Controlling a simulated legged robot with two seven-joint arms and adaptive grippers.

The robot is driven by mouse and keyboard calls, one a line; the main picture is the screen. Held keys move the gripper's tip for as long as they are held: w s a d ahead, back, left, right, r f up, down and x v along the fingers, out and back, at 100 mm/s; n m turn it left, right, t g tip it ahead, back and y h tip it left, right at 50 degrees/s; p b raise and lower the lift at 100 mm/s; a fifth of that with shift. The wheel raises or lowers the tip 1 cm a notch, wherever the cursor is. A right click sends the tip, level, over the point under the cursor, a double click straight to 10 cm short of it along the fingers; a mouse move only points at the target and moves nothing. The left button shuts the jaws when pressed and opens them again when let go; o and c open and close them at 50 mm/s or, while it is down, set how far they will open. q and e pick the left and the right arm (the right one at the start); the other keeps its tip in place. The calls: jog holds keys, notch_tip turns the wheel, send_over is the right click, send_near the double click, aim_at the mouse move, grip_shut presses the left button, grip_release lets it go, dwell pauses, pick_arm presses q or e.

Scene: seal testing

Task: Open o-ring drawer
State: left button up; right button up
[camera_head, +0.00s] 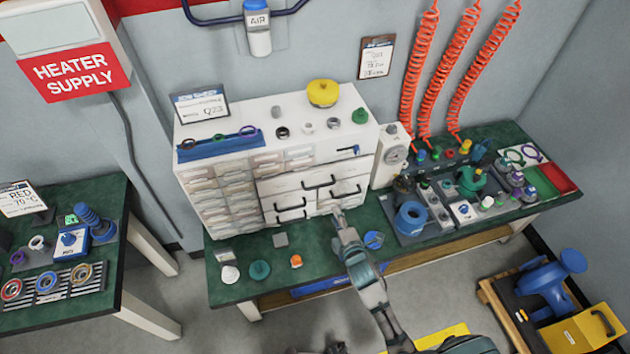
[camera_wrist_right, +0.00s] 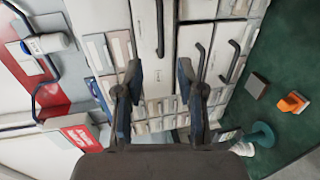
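The white drawer cabinet (camera_head: 228,142) stands on the green bench, with dark bar handles on its larger drawers. A wide drawer's handle (camera_head: 320,184) and a smaller drawer's handle (camera_head: 291,206) show left of my right gripper (camera_head: 338,211). No readable label marks the o-ring drawer. The right gripper is in front of the lower drawers. In the right wrist view the gripper (camera_wrist_right: 158,78) is open and empty, fingers pointing at the drawer fronts. One handle (camera_wrist_right: 160,28) lies beyond the fingertips, another (camera_wrist_right: 198,62) close beside the right-hand finger. All visible drawers look shut. My left gripper is not recognisable.
The green bench (camera_head: 225,280) carries a grey block (camera_head: 280,240), an orange piece (camera_head: 296,261) and a teal knob (camera_head: 260,270) left of my right arm. A gauge box (camera_head: 392,160) and valve fittings stand to the right. Rings and caps sit on the cabinet top.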

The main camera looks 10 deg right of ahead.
aim_at(319, 186)
jog(key=x, duration=0.5)
jog(key=b+x, duration=0.1)
jog(key=x, duration=0.4)
jog(key=a+x, duration=0.1)
jog(key=x, duration=0.4)
jog(key=shift+w+a+f, duration=0.1)
jog(key=shift+w, duration=0.05)
jog(key=shift+w+d+f, duration=0.15)
jog(key=shift+w+d, duration=0.1)
pick_arm(q)
jog(key=w, duration=0.3)
jog(key=w+d, duration=0.1)
jog(key=shift+w+r, duration=0.2)
jog(key=shift+r, duration=0.05)
pick_arm(e)
jog(key=shift+d, duration=0.4)
jog(key=shift+a, duration=0.3)
jog(key=c, duration=0.6)
pick_arm(q)
jog(key=shift+a+f, duration=0.1)
jog(key=shift+a, duration=0.25)
pick_arm(e)
jog(key=shift+a, duration=0.3)
grip_shut()
